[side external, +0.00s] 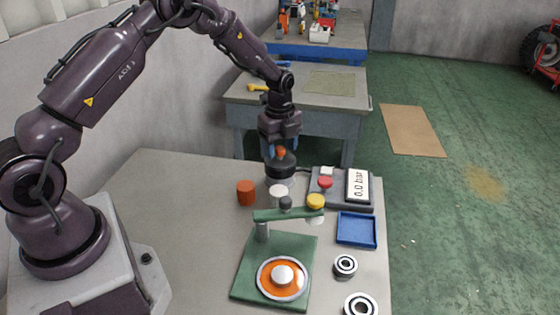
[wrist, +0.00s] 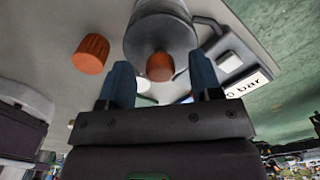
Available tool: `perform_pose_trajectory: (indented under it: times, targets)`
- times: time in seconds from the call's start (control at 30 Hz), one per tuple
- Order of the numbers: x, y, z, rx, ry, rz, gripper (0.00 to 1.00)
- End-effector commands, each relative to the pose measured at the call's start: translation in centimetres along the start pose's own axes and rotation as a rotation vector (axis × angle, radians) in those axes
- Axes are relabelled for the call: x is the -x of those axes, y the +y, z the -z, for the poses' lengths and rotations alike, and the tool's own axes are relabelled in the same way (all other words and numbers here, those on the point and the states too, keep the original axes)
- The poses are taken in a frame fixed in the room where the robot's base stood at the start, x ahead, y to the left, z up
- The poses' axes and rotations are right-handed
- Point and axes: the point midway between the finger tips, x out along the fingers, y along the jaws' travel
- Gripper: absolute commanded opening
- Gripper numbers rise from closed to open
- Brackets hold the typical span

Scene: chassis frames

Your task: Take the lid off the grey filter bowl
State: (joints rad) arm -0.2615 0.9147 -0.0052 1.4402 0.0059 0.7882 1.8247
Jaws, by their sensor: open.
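The filter bowl (side external: 283,182) stands near the back edge of the table in the side view, with a dark grey lid (side external: 279,168) on top. An orange knob (side external: 281,152) sits in the middle of the lid. In the wrist view the lid (wrist: 143,45) shows as a dark disc with the orange knob (wrist: 160,66). My gripper (side external: 281,150) is above the lid with its blue fingers apart, one on each side of the knob. In the wrist view the gripper (wrist: 162,75) shows gaps between both fingers and the knob.
A loose orange cap (side external: 246,192) stands left of the bowl. Right of it is a gauge box (side external: 341,188) reading 0.0 bar. In front are a green press stand (side external: 249,272), a blue tray (side external: 356,230) and two bearings (side external: 345,266).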

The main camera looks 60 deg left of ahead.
Motion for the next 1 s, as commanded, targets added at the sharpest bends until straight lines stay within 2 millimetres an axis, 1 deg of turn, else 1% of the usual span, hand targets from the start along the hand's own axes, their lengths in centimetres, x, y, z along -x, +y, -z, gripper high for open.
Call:
perform_pose_trajectory:
  times: [0.03, 0.1, 0.3, 0.33, 0.37, 0.4, 0.47, 0.5, 0.57, 0.87, 1.0]
  targets:
    - [-0.5, -0.01, 0.02, 0.0, 0.0, 0.0, 0.58]
    - [-0.8, -0.03, 0.03, 0.0, 0.0, 0.001, 0.58]
    - [-0.84, -0.04, 0.03, 0.0, 0.0, 0.002, 0.58]
    - [-0.83, -0.04, 0.03, 0.0, 0.0, 0.002, 0.56]
    - [-0.83, -0.04, 0.02, 0.0, 0.0, 0.002, 0.49]
    - [-0.82, -0.04, 0.03, 0.0, 0.0, 0.002, 0.4]
    - [-0.81, -0.05, 0.02, 0.0, 0.0, 0.002, 0.26]
    - [-0.81, -0.05, 0.02, 0.0, 0.0, 0.002, 0.17]
    - [-0.8, -0.05, 0.02, 0.0, 0.0, 0.002, 0.04]
    - [-0.66, -0.07, 0.01, 0.0, -0.001, 0.003, 0.04]
    - [0.11, -0.11, -0.01, 0.0, -0.001, 0.004, 0.04]
